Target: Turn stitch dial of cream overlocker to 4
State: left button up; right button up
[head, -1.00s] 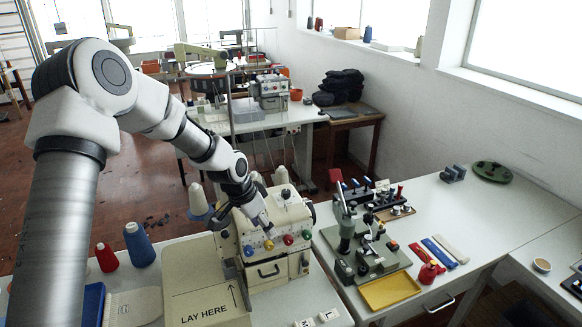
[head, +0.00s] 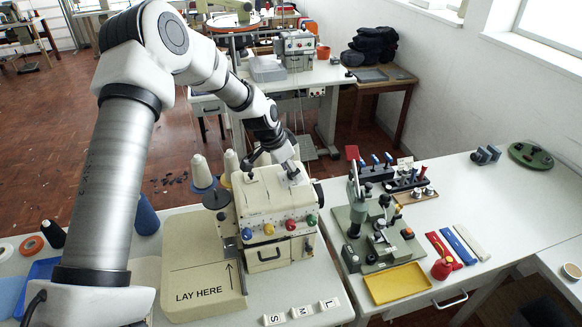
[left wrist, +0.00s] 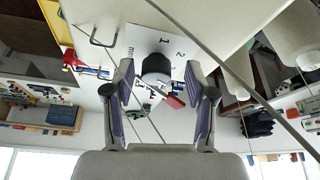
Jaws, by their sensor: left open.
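The cream overlocker (head: 272,206) stands on the white table, with a row of coloured knobs along its front. My left gripper (head: 292,174) points down at the top of the machine and covers the dial there. In the left wrist view the stitch dial (left wrist: 156,68) is a black knob on a white plate (left wrist: 172,42) marked with numbers; 1 and 2 are readable, others are hidden. The open fingers of my left gripper (left wrist: 158,80) appear on either side of the knob, with gaps. I cannot tell how deep they reach, nor the dial's setting. My right gripper is not in view.
Thread cones (head: 201,172) stand behind and left of the overlocker. A flat cream pad (head: 205,285) marked LAY HERE lies at its left. A green-based press (head: 375,238) and a yellow tray (head: 397,284) are to the right. S, M and L tiles (head: 301,311) lie in front.

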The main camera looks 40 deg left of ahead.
pick_arm(q)
jog(key=shift+w+f, duration=0.1)
jog(key=shift+w, duration=0.1)
jog(key=shift+s+r, duration=0.45)
jog(key=shift+s, duration=0.2)
grip_shut()
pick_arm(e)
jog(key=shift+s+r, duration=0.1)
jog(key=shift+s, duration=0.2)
pick_arm(q)
jog(key=shift+f, duration=0.15)
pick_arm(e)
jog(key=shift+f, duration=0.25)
